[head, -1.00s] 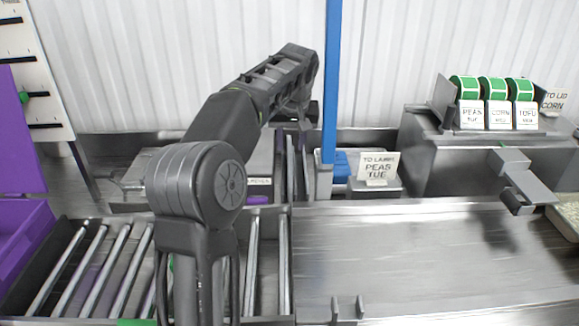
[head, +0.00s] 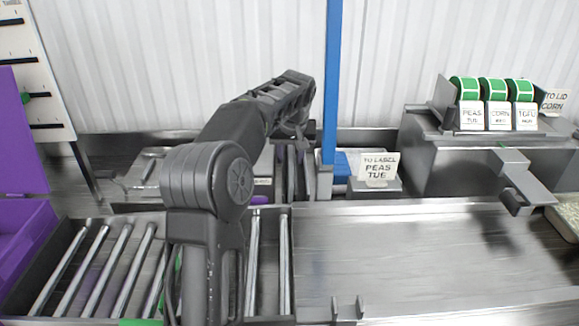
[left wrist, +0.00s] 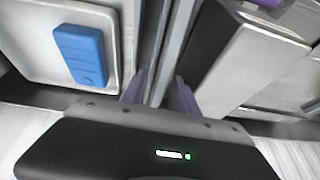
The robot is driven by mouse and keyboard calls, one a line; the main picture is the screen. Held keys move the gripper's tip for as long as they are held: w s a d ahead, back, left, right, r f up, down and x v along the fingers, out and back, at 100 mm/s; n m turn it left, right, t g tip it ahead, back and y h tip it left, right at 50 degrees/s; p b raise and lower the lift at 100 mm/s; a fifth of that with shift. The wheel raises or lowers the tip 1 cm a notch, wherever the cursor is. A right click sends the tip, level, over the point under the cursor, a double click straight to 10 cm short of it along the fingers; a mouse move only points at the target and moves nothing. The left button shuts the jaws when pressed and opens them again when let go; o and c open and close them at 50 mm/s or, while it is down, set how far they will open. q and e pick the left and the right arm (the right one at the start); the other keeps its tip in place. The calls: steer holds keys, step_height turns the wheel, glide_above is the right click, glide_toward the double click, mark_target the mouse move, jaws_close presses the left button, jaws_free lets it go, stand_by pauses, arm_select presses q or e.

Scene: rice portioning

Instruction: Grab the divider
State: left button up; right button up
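Long thin metal strips, which look like the divider, stand on edge in the left wrist view (left wrist: 163,60). They also show beside the blue post in the head view (head: 291,175). My left gripper (left wrist: 160,90) has its two purple fingers apart, one on each side of the strips. I cannot tell whether either finger touches them. In the head view my left arm reaches over the roller conveyor, and the gripper is mostly hidden behind its own wrist. My right gripper is in neither view.
A blue block (left wrist: 80,55) lies in a pale tray (left wrist: 35,65) beside the strips. A vertical blue post (head: 331,90) stands close to my left wrist. A "TO LABEL PEAS" sign (head: 377,167) is right of it.

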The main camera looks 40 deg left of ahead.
arm_select(q)
steer(key=shift+c, duration=0.4)
jaws_close()
stand_by(0.6)
